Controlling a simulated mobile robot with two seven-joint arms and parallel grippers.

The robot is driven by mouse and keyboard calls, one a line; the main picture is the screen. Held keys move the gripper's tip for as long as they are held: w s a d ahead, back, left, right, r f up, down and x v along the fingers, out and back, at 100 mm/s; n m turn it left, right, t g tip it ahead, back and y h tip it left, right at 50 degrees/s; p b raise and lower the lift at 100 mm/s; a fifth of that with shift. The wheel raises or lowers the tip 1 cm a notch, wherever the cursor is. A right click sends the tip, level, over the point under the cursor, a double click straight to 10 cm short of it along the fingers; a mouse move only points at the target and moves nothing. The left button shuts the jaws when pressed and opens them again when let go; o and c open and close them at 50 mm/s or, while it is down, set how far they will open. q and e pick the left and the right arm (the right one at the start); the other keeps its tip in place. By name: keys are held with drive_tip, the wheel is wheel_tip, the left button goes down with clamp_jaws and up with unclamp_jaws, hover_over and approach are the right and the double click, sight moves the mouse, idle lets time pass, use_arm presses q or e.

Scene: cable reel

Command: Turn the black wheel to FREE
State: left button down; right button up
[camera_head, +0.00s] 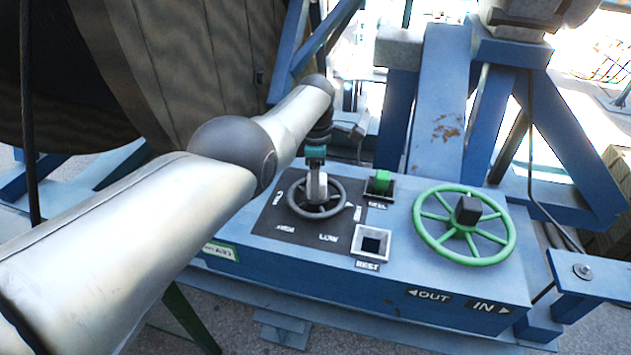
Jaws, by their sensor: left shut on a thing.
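The small black wheel (317,215) lies on a dark square plate (275,215) on top of the blue control box. White lettering around it reads HIGH at lower left and LOW at lower right; marks at the left and right are too small to read surely. My left gripper (317,189) points straight down over the middle of the wheel and is shut on it. The fingers hide the hub and part of the far rim. My right gripper is not in view.
A large green handwheel (427,245) with a dark knob stands to the right, above OUT and IN labels. The big reel (190,70) fills the upper left behind my arm.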

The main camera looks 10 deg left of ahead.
use_arm(q)
drive_tip(key=shift+a+r+n, duration=0.1)
drive_tip(key=shift+r+n, duration=0.05)
drive_tip(key=shift+n, duration=0.35)
drive_tip(key=c, duration=0.7)
unclamp_jaws()
drive_tip(key=o, duration=0.5)
drive_tip(key=shift+c, duration=0.2)
drive_tip(key=shift+r+p, duration=0.35)
drive_tip(key=shift+p, duration=0.05)
wheel_tip(320, 180, up, 8)
drive_tip(key=p, duration=0.4)
drive_tip(key=shift+f+p, duration=0.25)
drive_tip(key=shift+p, duration=0.05)
wheel_tip(320, 180, up, 7)
drive_tip(key=shift+b, duration=0.3)
drive_tip(key=shift+f, duration=0.1)
